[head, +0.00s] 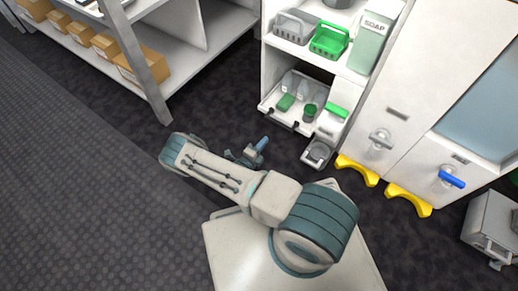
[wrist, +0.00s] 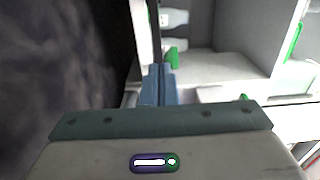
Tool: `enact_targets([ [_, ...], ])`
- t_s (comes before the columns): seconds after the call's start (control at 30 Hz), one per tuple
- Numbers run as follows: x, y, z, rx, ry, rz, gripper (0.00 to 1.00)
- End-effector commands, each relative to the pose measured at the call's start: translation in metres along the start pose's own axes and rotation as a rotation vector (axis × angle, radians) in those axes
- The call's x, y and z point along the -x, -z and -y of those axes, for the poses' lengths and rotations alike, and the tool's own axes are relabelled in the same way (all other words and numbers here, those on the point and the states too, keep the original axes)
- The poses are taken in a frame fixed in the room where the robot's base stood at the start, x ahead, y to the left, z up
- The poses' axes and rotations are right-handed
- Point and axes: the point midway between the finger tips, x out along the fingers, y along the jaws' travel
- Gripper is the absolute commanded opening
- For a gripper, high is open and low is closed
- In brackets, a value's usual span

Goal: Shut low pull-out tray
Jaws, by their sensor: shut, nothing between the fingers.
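The low pull-out tray (head: 281,117) is a white tray at the bottom of the white shelf unit in the head view. Its front edge stands out a little from the unit. Bottles, a green block and a green-capped jar are on it. My gripper (head: 262,144) is low over the dark floor, in front of and apart from the tray in the head view. In the wrist view, my gripper's blue-grey fingers (wrist: 158,86) are together and empty. A pale surface with bottles and a green item lies beyond them; the fingers hide part of it.
Yellow feet (head: 408,199) stick out below the white cabinet (head: 395,110). A metal rack (head: 140,62) with boxes stands at left. The shelf above holds a green basket (head: 329,41). Floor left of my arm is clear.

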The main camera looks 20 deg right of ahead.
Motion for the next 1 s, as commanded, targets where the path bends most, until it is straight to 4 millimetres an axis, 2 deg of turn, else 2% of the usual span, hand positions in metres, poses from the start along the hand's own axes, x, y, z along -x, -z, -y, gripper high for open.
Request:
enact_targets([
  [0.03,-0.012,0.001,-0.004,0.000,0.001,-0.003,0.00],
  [0.2,-0.047,0.001,-0.003,0.000,0.001,-0.002,0.00],
  [0.4,-0.074,0.001,-0.003,0.000,0.000,-0.002,0.00],
  [0.6,-0.083,0.000,-0.001,-0.001,0.000,-0.001,0.00],
  [0.9,-0.083,0.001,0.000,0.000,0.000,-0.001,0.00],
  [1.0,-0.082,0.008,0.001,0.002,0.000,-0.002,0.00],
])
